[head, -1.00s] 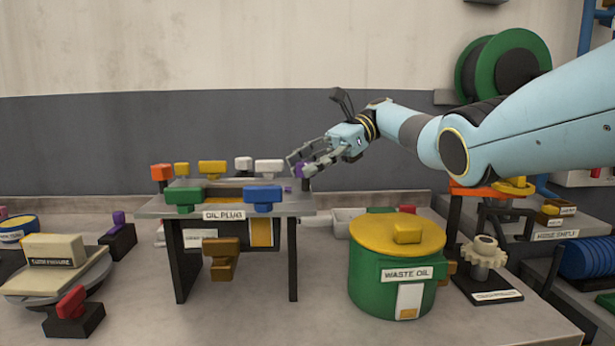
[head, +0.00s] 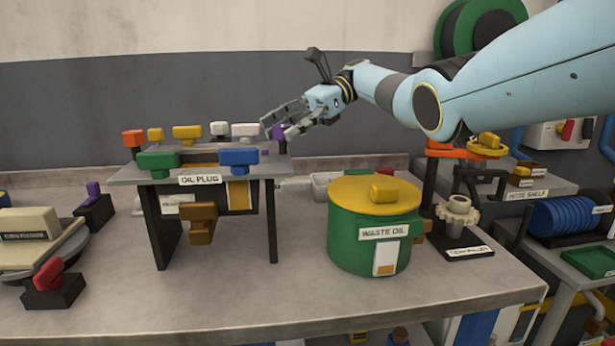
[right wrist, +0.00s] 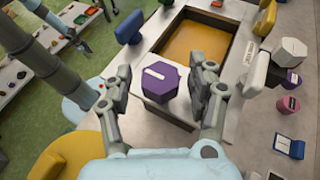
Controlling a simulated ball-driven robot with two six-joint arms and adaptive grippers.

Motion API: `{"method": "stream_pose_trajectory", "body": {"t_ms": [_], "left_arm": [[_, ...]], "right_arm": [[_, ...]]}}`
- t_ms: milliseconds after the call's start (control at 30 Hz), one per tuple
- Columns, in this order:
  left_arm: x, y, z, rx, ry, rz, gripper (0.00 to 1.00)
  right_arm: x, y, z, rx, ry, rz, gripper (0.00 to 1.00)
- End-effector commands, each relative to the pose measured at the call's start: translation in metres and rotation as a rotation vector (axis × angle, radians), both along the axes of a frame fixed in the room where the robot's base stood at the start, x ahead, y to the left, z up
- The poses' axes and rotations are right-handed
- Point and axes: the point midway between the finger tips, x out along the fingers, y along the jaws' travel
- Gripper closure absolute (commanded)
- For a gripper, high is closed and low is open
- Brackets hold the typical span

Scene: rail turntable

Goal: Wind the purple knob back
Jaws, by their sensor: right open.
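The purple knob (right wrist: 167,82) is an upright faceted knob with a white mark on top. In the right wrist view it stands at the edge of the grey raised stand, between the two fingers of my right gripper (right wrist: 163,88). The fingers are open, with a visible gap on each side of the knob. In the head view the right gripper (head: 277,126) reaches in from the right and partly hides the knob (head: 281,131) at the stand's right end. A small grey tool end in the right wrist view may be my left gripper (right wrist: 78,42); its state is unclear.
The OIL PLUG stand (head: 130,177) carries green, blue, yellow, orange and white knobs close by. The green WASTE OIL pot (head: 350,240) with yellow lid stands right of it. Another purple handle (head: 93,190) sits on a black block at left.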

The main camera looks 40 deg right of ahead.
Motion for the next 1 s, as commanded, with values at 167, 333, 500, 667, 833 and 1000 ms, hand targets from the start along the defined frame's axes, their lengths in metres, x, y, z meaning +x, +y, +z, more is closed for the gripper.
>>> {"method": "stream_pose_trajectory", "body": {"t_ms": [167, 333, 500, 667, 833, 1000], "left_arm": [[0.001, -0.001, 0.008, -0.001, -0.002, 0.0, 0.6], [0.004, -0.001, 0.033, -0.001, -0.006, -0.001, 0.6], [0.007, -0.001, 0.065, -0.001, -0.01, 0.0, 0.6], [0.008, -0.001, 0.09, -0.001, -0.012, 0.0, 0.6], [0.009, -0.001, 0.114, -0.001, -0.013, 0.0, 0.6], [0.009, -0.001, 0.135, -0.001, -0.014, 0.0, 0.6]], "right_arm": [[-0.001, 0.0, 0.002, 0.0, -0.001, -0.017, 0.42], [-0.002, 0.0, 0.005, -0.002, 0.001, -0.094, 0.42], [-0.003, 0.0, 0.007, -0.003, 0.002, -0.223, 0.42], [-0.004, 0.001, 0.006, -0.002, 0.0, -0.362, 0.42], [-0.006, 0.002, 0.005, -0.003, 0.002, -0.533, 0.42], [-0.007, 0.003, 0.004, -0.002, 0.003, -0.717, 0.42]]}}
